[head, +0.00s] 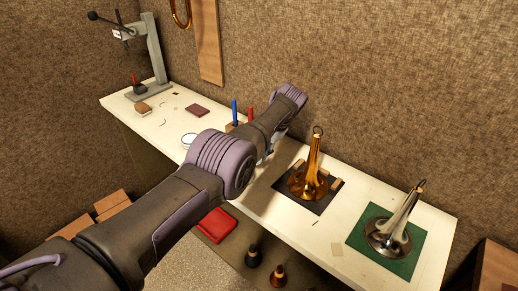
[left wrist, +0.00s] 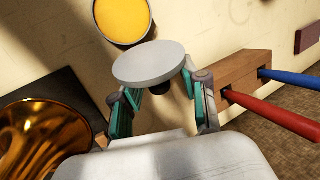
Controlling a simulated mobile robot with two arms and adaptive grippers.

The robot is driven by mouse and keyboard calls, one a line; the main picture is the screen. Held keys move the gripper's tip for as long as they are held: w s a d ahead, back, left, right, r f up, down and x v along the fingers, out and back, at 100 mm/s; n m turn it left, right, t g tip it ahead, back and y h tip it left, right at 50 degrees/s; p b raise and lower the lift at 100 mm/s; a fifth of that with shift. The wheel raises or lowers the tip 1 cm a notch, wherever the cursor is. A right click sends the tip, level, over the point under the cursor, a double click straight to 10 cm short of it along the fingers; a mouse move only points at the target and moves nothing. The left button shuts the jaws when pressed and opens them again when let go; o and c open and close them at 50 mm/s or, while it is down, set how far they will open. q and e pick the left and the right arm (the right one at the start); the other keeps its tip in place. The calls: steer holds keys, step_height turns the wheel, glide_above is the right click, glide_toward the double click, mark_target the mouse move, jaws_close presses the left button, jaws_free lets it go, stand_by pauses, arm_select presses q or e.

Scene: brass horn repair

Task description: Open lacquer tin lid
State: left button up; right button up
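In the left wrist view, my left gripper (left wrist: 160,93) has its green-padded fingers around the dark knob of a pale grey round lid (left wrist: 150,62). The lid is off the tin and held in the air, partly overlapping the tin's near edge in this view. The lacquer tin (left wrist: 123,17) stands open, full of yellow-orange lacquer, cut by the top edge of the view. My right gripper is in neither view.
A wooden holder (left wrist: 243,78) with a blue and a red tool stands right of the gripper in the wrist view. A brass horn (head: 311,172) on a dark mat and a silver horn (head: 390,232) on a green mat stand on the right of the bench (head: 345,200).

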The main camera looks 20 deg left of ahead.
arm_select(q)
steer(key=v, duration=1.2)
